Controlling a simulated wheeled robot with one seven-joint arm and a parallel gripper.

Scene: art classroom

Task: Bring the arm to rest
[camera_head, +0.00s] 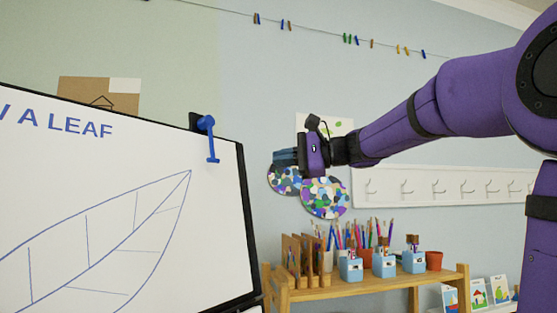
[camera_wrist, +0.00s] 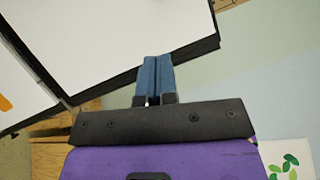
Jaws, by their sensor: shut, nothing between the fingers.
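My gripper (camera_head: 276,158) is at the end of my purple arm, which reaches in from the right in the head view. It is in the air above the wooden shelf and to the right of the whiteboard. In the wrist view my gripper (camera_wrist: 156,62) shows its two blue fingers side by side and touching. It is shut and nothing shows between the fingers.
A whiteboard (camera_head: 110,210) with a leaf drawing and a blue hook (camera_head: 209,138) stands at left. A wooden shelf (camera_head: 375,282) below holds pencils, blue holders and a terracotta pot (camera_head: 434,261). A white hook rail (camera_head: 450,187) is on the wall behind my arm.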

